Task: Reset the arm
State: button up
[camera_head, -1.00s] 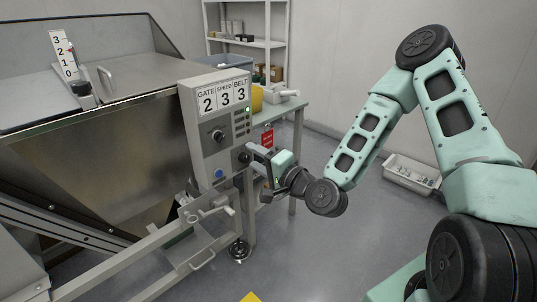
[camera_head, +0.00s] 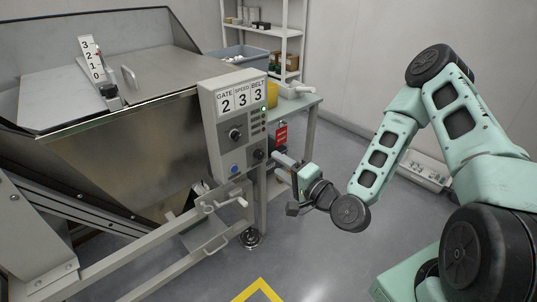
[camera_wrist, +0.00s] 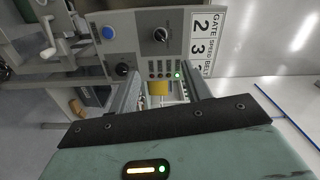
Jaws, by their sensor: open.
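My gripper (camera_head: 279,167) is just right of the grey control box (camera_head: 226,160), near its lower black knob (camera_head: 258,155). A gap shows between the fingers and the knob. In the wrist view my gripper (camera_wrist: 163,92) has its two fingers apart with nothing held between them. The control box also shows there (camera_wrist: 140,35), with a blue button (camera_wrist: 108,33), two black knobs and a lit green lamp (camera_wrist: 178,75). The box reads gate 2, speed 3, belt 3. My arm is bent, with its elbow high at the right.
A metal hopper (camera_head: 130,125) with a lid and a 0-to-3 scale (camera_head: 91,58) stands at left. A green-topped table (camera_head: 305,103) with a red tag (camera_head: 281,134) is behind my gripper. A white tray (camera_head: 425,172) lies on the floor. Open floor lies below my gripper.

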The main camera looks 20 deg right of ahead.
jog(key=s+a+r+n+g+y+p, duration=0.1)
jog(key=s+a+n+g+p, duration=0.15)
jog(key=a+n+g, duration=0.4)
jog(key=s+a+r+n+g+p, duration=0.2)
jog(key=s+a+n+g, duration=0.1)
jog(key=a+n+g, duration=0.3)
jog(key=s+r+n+g+h+p, duration=0.4)
jog(key=s+r+n+h+p, duration=0.1)
jog(key=s+r, duration=1.2)
jog(key=s+n+h, duration=0.1)
jog(key=s+n, duration=0.1)
jog(key=s, duration=0.1)
jog(key=shift+s+d+r+g, duration=0.15)
jog(key=shift+d+r+g, duration=0.1)
jog(key=shift+r+g, duration=0.1)
jog(key=shift+n, duration=0.25)
dwell(4.1)
